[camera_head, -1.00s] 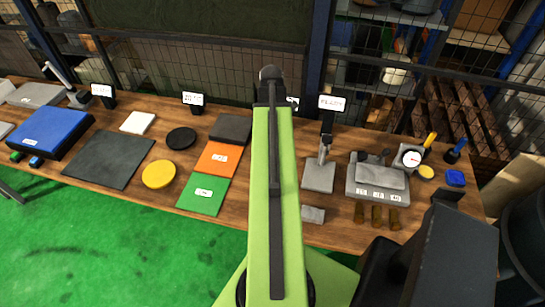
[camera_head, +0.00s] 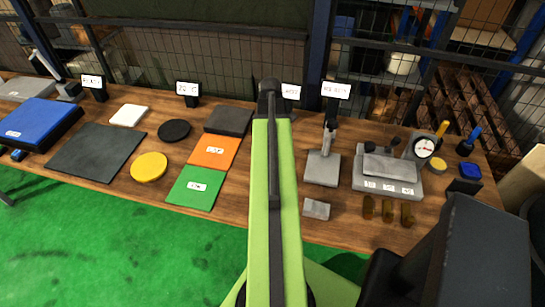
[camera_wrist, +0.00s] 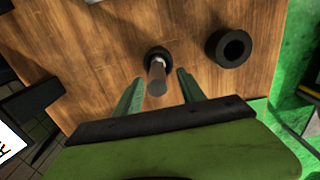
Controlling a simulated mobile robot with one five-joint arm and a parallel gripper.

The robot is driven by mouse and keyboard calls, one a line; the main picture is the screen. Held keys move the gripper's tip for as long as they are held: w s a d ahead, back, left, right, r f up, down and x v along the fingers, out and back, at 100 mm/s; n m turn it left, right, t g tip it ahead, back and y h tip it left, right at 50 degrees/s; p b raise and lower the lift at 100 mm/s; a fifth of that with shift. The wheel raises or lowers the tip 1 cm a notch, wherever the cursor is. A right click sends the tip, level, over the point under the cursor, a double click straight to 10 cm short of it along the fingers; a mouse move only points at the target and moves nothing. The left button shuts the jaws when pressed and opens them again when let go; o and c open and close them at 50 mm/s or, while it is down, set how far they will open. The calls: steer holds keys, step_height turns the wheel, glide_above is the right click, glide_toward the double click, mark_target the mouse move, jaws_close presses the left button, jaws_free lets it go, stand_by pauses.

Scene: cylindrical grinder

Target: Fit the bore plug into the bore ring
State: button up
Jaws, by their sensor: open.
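The bore plug (camera_wrist: 157,78), a grey metal pin with a dark collar around its far end, shows on the wooden table in the wrist view. My gripper (camera_wrist: 160,76) is open, with its two green fingers on either side of the pin; I cannot see contact. The bore ring (camera_wrist: 230,47), a thick black ring with a round hole, lies on the table to the right of the plug, apart from it. The hole looks empty. In the head view my arm covers the middle of the table, and I cannot make out the plug or ring there.
In the head view, a grey block (camera_head: 316,209), a grey stand (camera_head: 323,167), a dial gauge (camera_head: 425,147) and several brass pieces (camera_head: 388,211) sit right of my arm. Green (camera_head: 192,190) and orange (camera_head: 214,151) mats lie left. In the wrist view, wood around the ring is bare.

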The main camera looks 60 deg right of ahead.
steer(key=f+b, duration=0.5)
steer(key=shift+s+d+f, duration=0.1)
steer(key=shift+d+f, duration=0.1)
steer(key=shift+r, duration=0.2)
jaws_close()
stand_by(1.0)
